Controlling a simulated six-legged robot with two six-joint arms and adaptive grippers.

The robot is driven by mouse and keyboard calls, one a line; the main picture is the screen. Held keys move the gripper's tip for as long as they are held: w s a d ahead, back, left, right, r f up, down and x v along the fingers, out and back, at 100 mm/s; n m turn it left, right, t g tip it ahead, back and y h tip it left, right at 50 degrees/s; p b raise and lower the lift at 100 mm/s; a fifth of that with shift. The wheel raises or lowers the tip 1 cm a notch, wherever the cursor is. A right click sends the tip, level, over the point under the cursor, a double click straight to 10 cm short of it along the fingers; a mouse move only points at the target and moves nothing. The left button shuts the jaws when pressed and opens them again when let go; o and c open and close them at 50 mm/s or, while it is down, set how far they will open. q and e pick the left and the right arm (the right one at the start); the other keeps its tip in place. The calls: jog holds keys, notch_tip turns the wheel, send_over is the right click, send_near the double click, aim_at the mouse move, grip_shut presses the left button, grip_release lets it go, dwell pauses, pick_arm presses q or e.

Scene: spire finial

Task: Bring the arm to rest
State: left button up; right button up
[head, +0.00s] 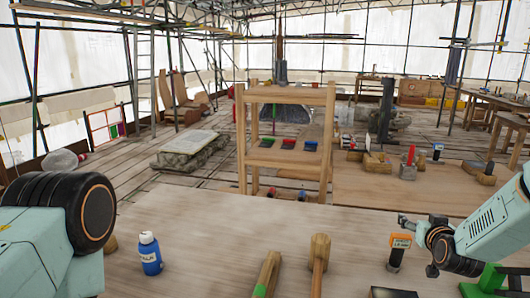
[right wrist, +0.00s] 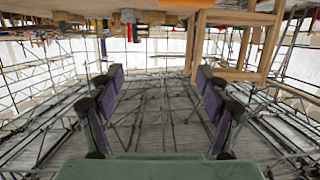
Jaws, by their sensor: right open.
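My right arm (head: 490,230) comes in from the right edge in the head view. Its gripper (head: 416,245) is over the right part of the near wooden table. In the right wrist view the two purple-and-black fingers of this gripper (right wrist: 160,100) stand wide apart with nothing between them. That view is upside down and looks out past the fingers to the floor and scaffolding. A teal and black part of my left arm (head: 70,215) fills the lower left of the head view. My left gripper is not in view.
The near table (head: 200,220) holds a blue bottle (head: 150,253), a green-banded wooden handle (head: 267,275), a wooden mallet (head: 319,260) and an orange-topped tool (head: 398,250) close beside my right gripper. A wooden shelf (head: 331,140) stands behind. The table's middle is mostly bare.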

aim_at(411, 237)
notch_tip(411, 237, down, 7)
jog(key=shift+w+d+r, duration=0.1)
jog(key=shift+w, duration=0.05)
jog(key=shift+s+r, duration=0.2)
jog(key=shift+s, duration=0.15)
